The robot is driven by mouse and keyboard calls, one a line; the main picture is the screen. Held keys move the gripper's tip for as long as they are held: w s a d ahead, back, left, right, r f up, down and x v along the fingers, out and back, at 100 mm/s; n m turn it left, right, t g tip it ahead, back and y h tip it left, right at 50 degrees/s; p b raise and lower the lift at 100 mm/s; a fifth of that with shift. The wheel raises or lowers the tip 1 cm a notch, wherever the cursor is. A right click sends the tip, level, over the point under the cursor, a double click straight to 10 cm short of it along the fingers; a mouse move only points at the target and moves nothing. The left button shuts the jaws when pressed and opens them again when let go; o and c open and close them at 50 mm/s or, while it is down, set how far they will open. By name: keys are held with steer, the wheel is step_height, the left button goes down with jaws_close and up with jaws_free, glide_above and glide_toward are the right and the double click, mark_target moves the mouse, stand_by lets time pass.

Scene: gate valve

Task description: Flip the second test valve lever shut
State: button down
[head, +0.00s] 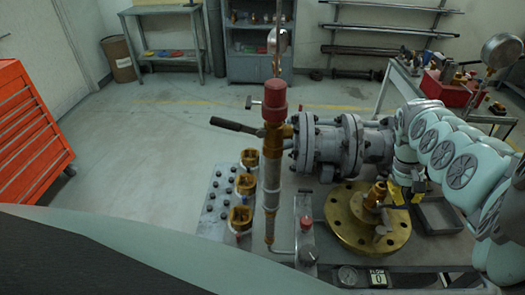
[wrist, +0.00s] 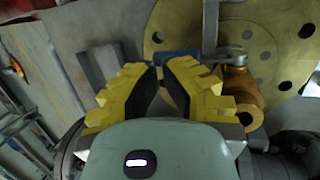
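A small brass valve (head: 375,193) stands on the round brass flange (head: 345,222) in the head view. The valve also shows in the wrist view (wrist: 240,95), right of my fingers, with a grey lever-like part (wrist: 229,55) across its top. A blue piece (wrist: 178,54) shows just beyond my fingertips; I cannot tell what it belongs to. My gripper (wrist: 163,75), with yellow-and-black fingers, is partly open with a narrow gap and nothing clearly between them. In the head view my gripper (head: 402,193) is just right of the brass valve. Which valve is the second test valve is unclear.
A grey flanged valve body (head: 325,145) lies behind the brass flange. A red-topped upright column (head: 272,150) and a black lever handle (head: 235,126) stand to the left. Several brass fittings (head: 241,217) line the bench. A dark tray (head: 437,215) sits right of the flange.

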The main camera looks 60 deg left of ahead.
steer(key=shift+r, duration=0.1)
stand_by(0.3)
steer(key=shift+r+p, duration=0.75)
steer(key=shift+p, duration=0.15)
